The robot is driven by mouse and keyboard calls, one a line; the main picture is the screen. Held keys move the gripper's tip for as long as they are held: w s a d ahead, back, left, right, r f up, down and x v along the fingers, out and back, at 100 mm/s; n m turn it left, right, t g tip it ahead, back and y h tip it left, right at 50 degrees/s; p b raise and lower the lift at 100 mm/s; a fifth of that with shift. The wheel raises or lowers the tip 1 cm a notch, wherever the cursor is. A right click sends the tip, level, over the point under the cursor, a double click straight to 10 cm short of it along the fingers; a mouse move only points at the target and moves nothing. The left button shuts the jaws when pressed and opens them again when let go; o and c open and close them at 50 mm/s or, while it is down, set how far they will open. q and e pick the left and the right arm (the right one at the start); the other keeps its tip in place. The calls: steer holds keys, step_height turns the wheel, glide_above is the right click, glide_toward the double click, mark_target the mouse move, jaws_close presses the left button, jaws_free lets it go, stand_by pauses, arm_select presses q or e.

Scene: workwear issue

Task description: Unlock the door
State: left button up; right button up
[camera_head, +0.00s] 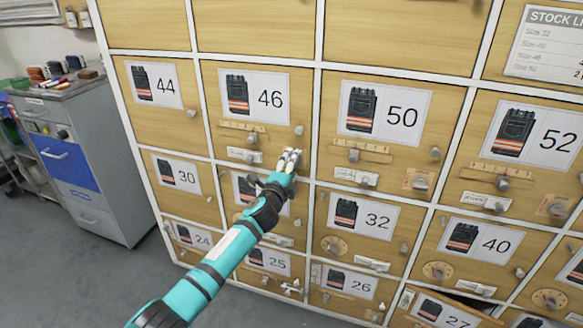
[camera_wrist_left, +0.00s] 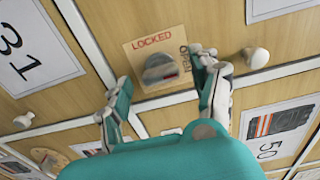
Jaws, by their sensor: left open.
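A square tan lock plate marked LOCKED and OPEN shows in the left wrist view, with a grey turn knob (camera_wrist_left: 160,70) in its middle. Which mark the knob points at is hard to tell. My left gripper (camera_wrist_left: 158,98) is open, with one finger on each side of the plate and a gap around the knob; I cannot tell if it touches. In the head view, my left gripper (camera_head: 288,160) is at the lower right of the wooden door numbered 46 (camera_head: 215,90) and hides the plate there. That door looks shut. My right gripper is not in view.
Neighbouring numbered doors, 50 (camera_head: 335,135) and 44 (camera_head: 165,125), surround it, with knobs and sliders protruding. A round door knob (camera_wrist_left: 256,57) sits close right of the plate in the wrist view. A grey-blue cart (camera_head: 80,150) stands left, with open floor before it.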

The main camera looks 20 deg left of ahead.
arm_select(q)
steer(key=shift+s, duration=0.1)
steer(key=s, duration=1.2)
steer(key=shift+a, duration=0.2)
steer(key=shift+w, duration=0.1)
